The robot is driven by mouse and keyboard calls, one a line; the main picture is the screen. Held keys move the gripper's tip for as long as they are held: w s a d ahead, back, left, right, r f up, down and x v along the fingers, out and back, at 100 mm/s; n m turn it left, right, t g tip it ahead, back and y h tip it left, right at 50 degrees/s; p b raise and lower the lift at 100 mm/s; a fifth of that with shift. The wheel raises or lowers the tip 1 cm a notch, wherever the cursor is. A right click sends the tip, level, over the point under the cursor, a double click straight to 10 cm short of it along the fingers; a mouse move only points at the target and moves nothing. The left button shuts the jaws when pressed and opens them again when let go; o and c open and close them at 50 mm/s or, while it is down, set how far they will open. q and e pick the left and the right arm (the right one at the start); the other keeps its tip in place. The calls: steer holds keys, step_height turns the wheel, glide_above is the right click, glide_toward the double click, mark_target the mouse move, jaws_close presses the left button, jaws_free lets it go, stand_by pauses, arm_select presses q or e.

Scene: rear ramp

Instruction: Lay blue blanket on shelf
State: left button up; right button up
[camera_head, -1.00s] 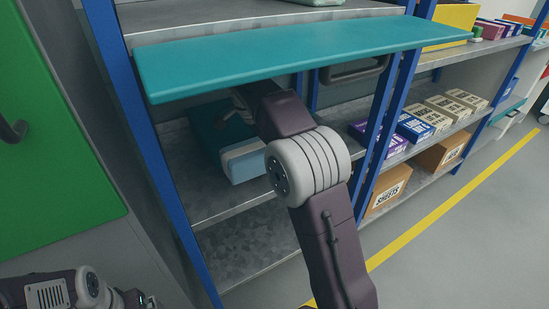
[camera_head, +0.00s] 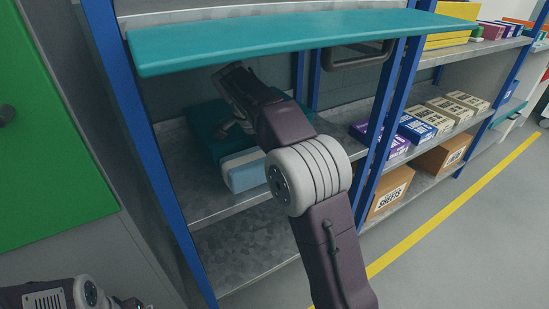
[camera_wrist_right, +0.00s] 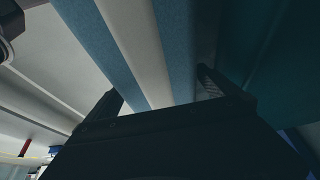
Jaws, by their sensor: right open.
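A folded bundle (camera_head: 243,172) lies on the middle shelf (camera_head: 190,190), with a teal top and white and light blue layers at its front. In the right wrist view, blue and white layers (camera_wrist_right: 135,45) run close past the fingers, with teal at the right. My right gripper (camera_wrist_right: 160,95) is open, its two fingers apart near these layers; contact cannot be told.
A teal board (camera_head: 290,38) spans the bay above my right arm. Blue uprights (camera_head: 130,130) frame the bay. Small boxes (camera_head: 415,128) and cartons (camera_head: 390,190) fill the bay to the right. A green door (camera_head: 50,160) stands at left. The lower shelf (camera_head: 250,250) is bare.

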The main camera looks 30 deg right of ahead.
mark_target(229, 165)
steer(key=p+v, duration=0.3)
steer(key=v, duration=0.1)
steer(key=shift+r+p, duration=0.15)
steer(key=shift+p, duration=0.25)
steer(key=a+p, duration=0.1)
steer(key=a, duration=0.2)
steer(key=a+p, duration=0.1)
steer(key=a, duration=0.3)
steer(key=s+a+p, duration=0.1)
steer(key=a, duration=0.2)
steer(key=shift+a+f, duration=0.15)
steer(key=shift+f, duration=0.2)
steer(key=shift+a+f, duration=0.15)
steer(key=shift+a, duration=0.5)
steer(key=shift+d+f, duration=0.1)
steer(key=shift+d, duration=0.2)
steer(key=d+b, duration=0.1)
steer(key=d, duration=0.2)
steer(key=d+b, duration=0.1)
steer(key=d, duration=0.2)
steer(key=w+d+b, duration=0.1)
steer(key=d+b, duration=0.1)
steer(key=d, duration=0.1)
steer(key=shift+d+f, duration=0.15)
steer(key=shift+d, duration=0.1)
steer(key=d+f+b, duration=0.2)
steer(key=d+b, duration=0.1)
steer(key=shift+f, duration=0.3)
steer(key=shift+r, duration=0.1)
